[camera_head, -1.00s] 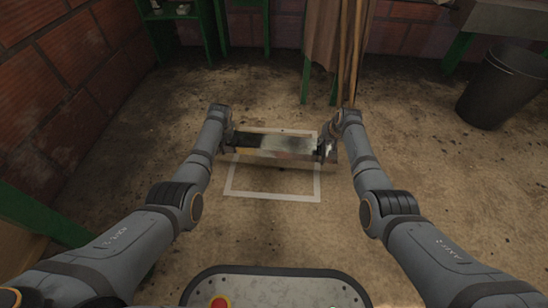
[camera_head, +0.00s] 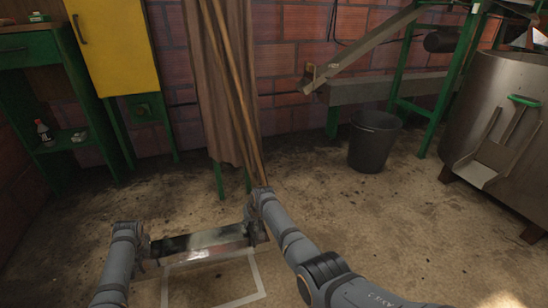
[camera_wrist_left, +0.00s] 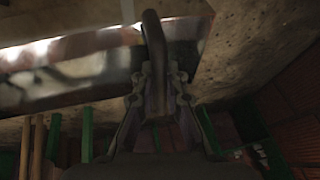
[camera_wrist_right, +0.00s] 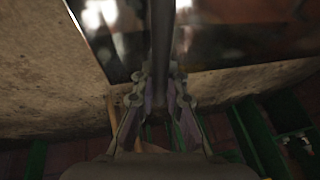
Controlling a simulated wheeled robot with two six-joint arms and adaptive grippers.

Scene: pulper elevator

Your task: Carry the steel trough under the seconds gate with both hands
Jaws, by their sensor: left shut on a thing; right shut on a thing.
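The steel trough (camera_head: 205,241), long and shiny, hangs between my two grippers at lower left in the head view. My left gripper (camera_head: 147,259) is shut on a dark bar handle at its left end. My right gripper (camera_head: 256,232) is shut on the handle at its right end. The left wrist view shows the left handle (camera_wrist_left: 153,45) between the fingers, and the right wrist view shows the right handle (camera_wrist_right: 162,40) likewise. The trough looks roughly level. A sloping metal chute (camera_head: 365,46) ends in an open spout at the back; I cannot tell whether it is the seconds gate.
A white floor outline (camera_head: 262,277) lies just on the near side of the trough. A dark bucket (camera_head: 374,141) stands below the chute. A steel tank (camera_head: 510,125) with a small green-handled outlet stands at right. Poles and a brown cloth (camera_head: 205,80) stand behind. The middle floor is clear.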

